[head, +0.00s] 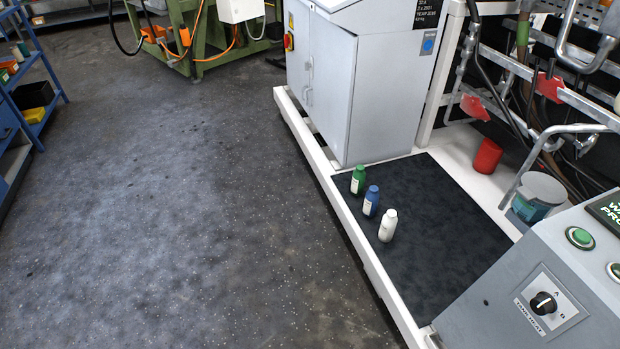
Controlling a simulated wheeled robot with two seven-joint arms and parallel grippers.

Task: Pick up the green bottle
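The green bottle (358,180) stands upright on a dark mat (440,230) on a low white-edged platform. It is the farthest of three small bottles in a slanting row. A blue bottle (371,201) stands just in front of it, and a white bottle (388,226) stands nearest to me. The green bottle has a pale label and is close to the platform's left edge. Neither of my grippers is in view.
A grey cabinet (345,90) rises just behind the bottles. A red cup (487,156) and a grey bucket (538,196) stand on the right, near metal pipes. A control panel (530,290) fills the lower right. The floor (200,220) left of the platform is clear.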

